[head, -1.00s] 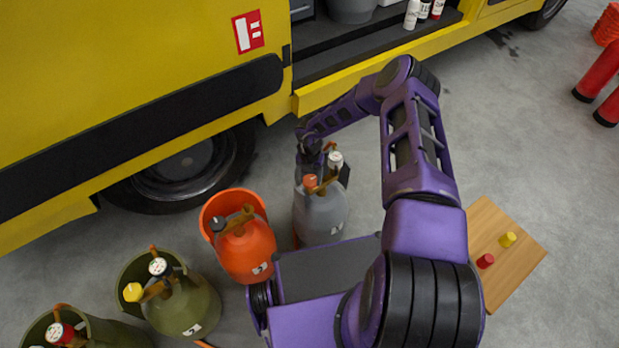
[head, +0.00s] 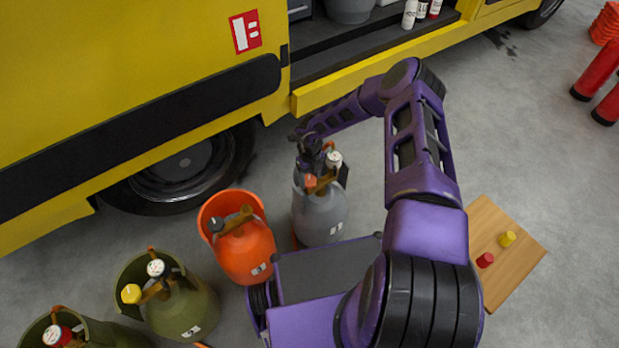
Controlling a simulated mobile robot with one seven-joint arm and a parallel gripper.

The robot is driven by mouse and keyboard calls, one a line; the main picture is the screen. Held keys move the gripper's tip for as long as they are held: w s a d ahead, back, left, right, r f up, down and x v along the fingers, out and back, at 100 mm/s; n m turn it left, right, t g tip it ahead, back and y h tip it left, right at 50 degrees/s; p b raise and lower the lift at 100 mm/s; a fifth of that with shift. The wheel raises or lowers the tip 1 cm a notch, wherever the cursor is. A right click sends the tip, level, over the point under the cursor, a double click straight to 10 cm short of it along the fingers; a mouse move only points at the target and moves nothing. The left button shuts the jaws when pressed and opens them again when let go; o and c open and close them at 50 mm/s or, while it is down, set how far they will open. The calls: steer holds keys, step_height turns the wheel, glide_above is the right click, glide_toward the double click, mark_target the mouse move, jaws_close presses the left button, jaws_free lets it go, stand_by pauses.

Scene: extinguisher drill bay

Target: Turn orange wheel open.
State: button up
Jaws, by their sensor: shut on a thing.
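The orange wheel (head: 310,181) sits on top of a grey cylinder (head: 318,218) that stands upright on the floor, right of the orange tub. My gripper (head: 313,168) is at the cylinder's top and shut on the orange wheel. My gripper's dark wrist hides part of the wheel, and the fingertips are too small to see clearly. A white-topped gauge (head: 334,159) and a brown handle (head: 325,184) are beside the wheel on the same cylinder.
An orange cylinder (head: 246,252) stands in an orange tub (head: 204,212) to the left. Olive cylinders (head: 187,312) stand further left. A yellow truck (head: 120,110) is behind. A wooden board (head: 500,262) with red (head: 485,260) and yellow (head: 507,239) knobs lies right.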

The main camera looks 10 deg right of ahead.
mark_target(310, 180)
steer(key=n, duration=0.4)
steer(key=shift+w+d+n, duration=0.1)
steer(key=shift+n, duration=2.1)
steer(key=o, duration=1.4)
step_height(310, 180, up, 17)
steer(key=p, duration=0.3)
steer(key=shift+r+p, duration=0.2)
steer(key=shift+p, duration=0.15)
